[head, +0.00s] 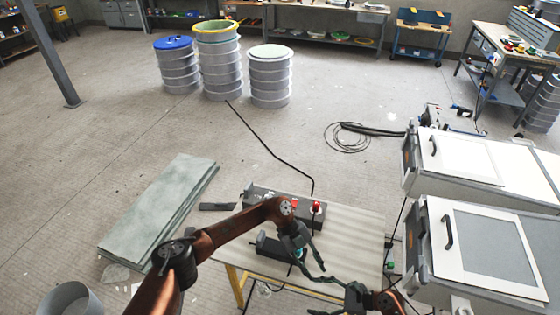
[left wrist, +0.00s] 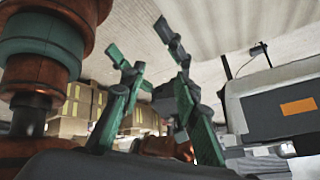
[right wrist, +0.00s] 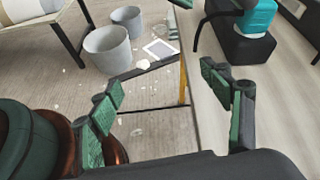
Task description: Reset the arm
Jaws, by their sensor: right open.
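My left arm, copper and black, reaches in from the left in the head view. My left gripper (head: 310,264) hangs over the bench, pointing down and right. In the left wrist view its green-padded fingers (left wrist: 143,60) stand apart with nothing held between them. My right gripper (head: 337,303) is lower, by the bench's front edge, with its arm coming from the lower right. In the right wrist view its fingers (right wrist: 170,92) are wide apart and empty. The two grippers are close together, with the left one above in the head view.
The bench (head: 350,230) carries a dark box with a red button (head: 316,208) and a small black block (head: 270,246). Grey-green sheets (head: 165,210) lie on the floor to the left. White-topped cabinets (head: 485,245) stand close on the right. Drums (head: 220,70) stand farther back. Floor between is mostly open.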

